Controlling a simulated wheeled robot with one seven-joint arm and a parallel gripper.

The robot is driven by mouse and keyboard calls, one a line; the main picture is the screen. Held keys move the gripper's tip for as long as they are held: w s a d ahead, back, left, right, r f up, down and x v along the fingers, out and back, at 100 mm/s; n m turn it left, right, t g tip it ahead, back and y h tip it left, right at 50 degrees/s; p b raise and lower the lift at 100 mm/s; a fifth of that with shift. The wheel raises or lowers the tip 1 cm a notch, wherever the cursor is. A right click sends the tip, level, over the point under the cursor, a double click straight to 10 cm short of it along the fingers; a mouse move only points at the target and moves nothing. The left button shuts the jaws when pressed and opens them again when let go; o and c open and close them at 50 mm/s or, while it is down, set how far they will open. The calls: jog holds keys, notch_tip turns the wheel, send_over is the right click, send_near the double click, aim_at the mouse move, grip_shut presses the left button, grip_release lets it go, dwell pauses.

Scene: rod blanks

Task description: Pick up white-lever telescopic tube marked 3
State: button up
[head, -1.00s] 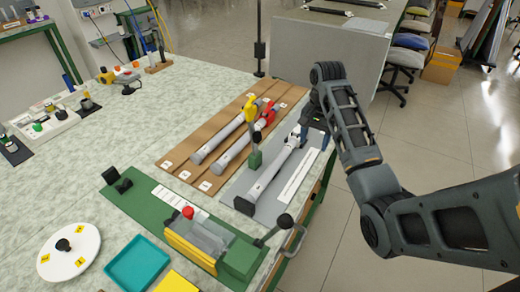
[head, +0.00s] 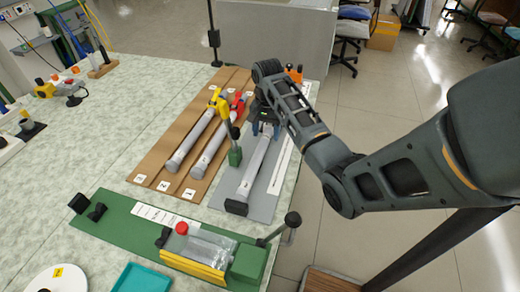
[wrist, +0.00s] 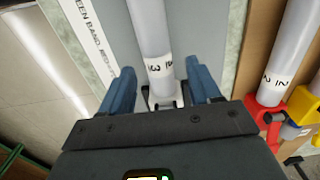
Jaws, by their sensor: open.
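The telescopic tube (head: 250,170) is pale grey with a black end cap. It lies on a grey board at the bench's right edge. In the wrist view the tube (wrist: 150,30) shows a white band marked 3, and a white lever (wrist: 154,100) shows partly at its lower end. My gripper (head: 264,128) is over the tube's far end. In the wrist view my gripper (wrist: 160,88) is open, with one blue finger on each side of the tube near the band. I cannot tell if the fingers touch it.
A brown rack (head: 150,165) left of the board holds a yellow-lever tube (head: 195,140) and a red-lever tube (head: 212,150). A small green block (head: 235,157) stands close beside the tube. A green fixture (head: 125,215) with a black-knobbed lever (head: 292,218) lies in front.

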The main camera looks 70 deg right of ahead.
jog(key=shift+f, duration=0.8)
jog(key=shift+c, duration=0.2)
jog(key=c, duration=0.8)
jog(key=shift+r, duration=0.1)
